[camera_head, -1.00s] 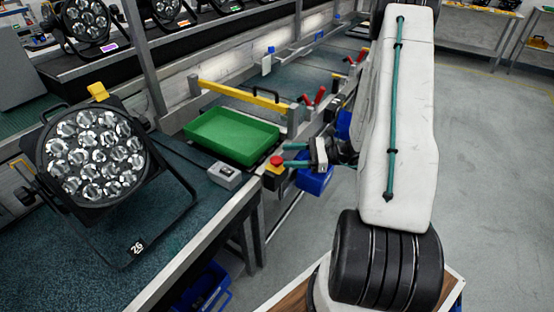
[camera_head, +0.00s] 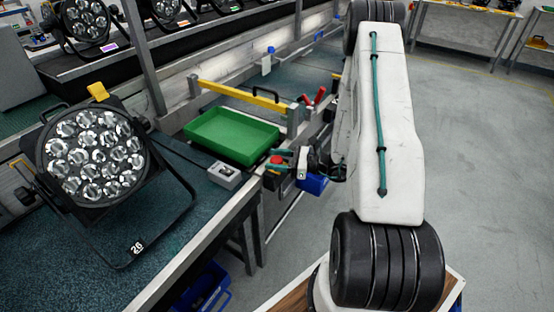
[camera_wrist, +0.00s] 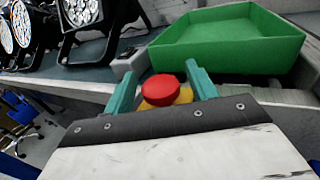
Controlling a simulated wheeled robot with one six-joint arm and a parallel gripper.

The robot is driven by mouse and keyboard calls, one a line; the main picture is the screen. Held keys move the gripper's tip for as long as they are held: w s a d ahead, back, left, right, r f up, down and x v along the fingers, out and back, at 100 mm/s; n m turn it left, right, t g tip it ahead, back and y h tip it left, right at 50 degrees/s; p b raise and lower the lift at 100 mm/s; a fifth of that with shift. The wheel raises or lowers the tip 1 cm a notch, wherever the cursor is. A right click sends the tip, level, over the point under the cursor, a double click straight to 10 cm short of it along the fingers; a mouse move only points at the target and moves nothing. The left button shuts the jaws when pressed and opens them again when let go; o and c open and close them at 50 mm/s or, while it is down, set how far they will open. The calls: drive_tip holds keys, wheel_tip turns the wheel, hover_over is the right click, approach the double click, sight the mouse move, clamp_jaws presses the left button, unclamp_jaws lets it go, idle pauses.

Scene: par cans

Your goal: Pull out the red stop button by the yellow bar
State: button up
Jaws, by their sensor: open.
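The red stop button (camera_head: 276,160) is a round red cap on a yellow housing at the front edge of the bench. My gripper (camera_head: 271,160) is open, with one teal finger on each side of the cap. In the wrist view my gripper (camera_wrist: 159,70) has a gap on both sides of the cap, wider on the right. The yellow bar (camera_head: 240,94) with a black handle lies behind the green tray, apart from the button.
The green tray (camera_head: 262,134) lies just behind the button. A grey switch box (camera_head: 224,175) sits to its left on the bench. A large stage lamp (camera_head: 100,155) stands at the left. A blue bin (camera_head: 312,184) hangs beneath my gripper. The floor at right is clear.

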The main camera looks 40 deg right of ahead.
clamp_jaws()
drive_tip(key=shift+r, duration=0.65)
unclamp_jaws()
drive_tip(key=v, duration=0.8)
drive_tip(key=shift+w, duration=0.1)
